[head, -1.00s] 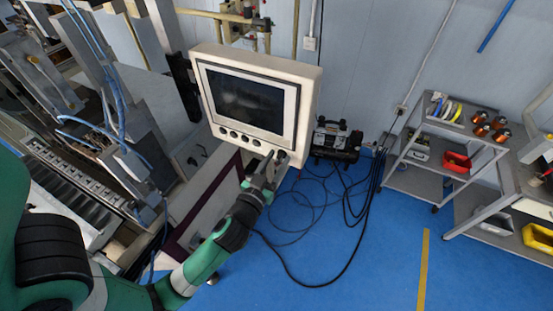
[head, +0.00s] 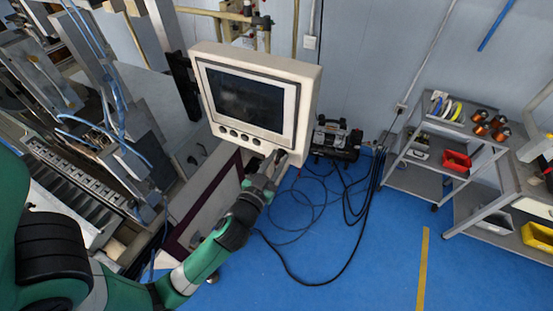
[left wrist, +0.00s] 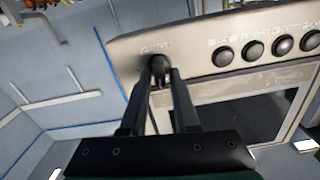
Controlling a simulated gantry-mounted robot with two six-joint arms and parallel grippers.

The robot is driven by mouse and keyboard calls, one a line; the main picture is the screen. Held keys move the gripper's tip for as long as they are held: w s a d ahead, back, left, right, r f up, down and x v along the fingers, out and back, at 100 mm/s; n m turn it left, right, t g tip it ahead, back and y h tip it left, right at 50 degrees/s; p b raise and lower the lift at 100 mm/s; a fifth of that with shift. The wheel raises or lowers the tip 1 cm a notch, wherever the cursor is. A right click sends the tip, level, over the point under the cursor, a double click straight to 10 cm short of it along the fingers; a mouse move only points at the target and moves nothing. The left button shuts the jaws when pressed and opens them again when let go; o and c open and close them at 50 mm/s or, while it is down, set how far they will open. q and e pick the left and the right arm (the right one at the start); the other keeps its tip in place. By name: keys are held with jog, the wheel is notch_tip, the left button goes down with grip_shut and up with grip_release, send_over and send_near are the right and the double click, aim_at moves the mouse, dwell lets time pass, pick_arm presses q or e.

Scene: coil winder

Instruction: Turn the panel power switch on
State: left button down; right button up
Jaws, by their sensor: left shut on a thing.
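The control panel (head: 258,98) is a cream box with a dark screen and a row of round black buttons along its lower edge. In the left wrist view the panel face (left wrist: 200,65) fills the upper right, with several black buttons (left wrist: 253,49) in a row. The power switch (left wrist: 159,65) is a black knob set apart at the end of that row. My left gripper (head: 277,157) is at the panel's lower right corner; in the left wrist view its two fingers (left wrist: 162,84) are on either side of the knob, shut on it. The switch is hidden by the gripper in the head view.
A black device (head: 336,140) with loose cables stands on the blue floor behind the panel. A grey shelf cart (head: 415,180) with spools and bins is at the right. Machine parts (head: 60,110) crowd the left. The floor between is mostly clear.

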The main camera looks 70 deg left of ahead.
pick_arm(q)
jog(key=m, duration=0.4)
jog(key=shift+w+d, duration=0.1)
jog(key=m+p, duration=0.1)
jog(key=m, duration=0.3)
jog(key=shift+w+d, duration=0.1)
jog(key=m+p, duration=0.1)
jog(key=m, duration=0.3)
jog(key=shift+f, duration=0.15)
jog(key=shift+f+m+p, duration=0.2)
jog(key=shift+m+p, duration=0.5)
jog(key=shift+m, duration=1.5)
jog(key=c, duration=0.9)
grip_release()
jog(key=shift+o, duration=0.2)
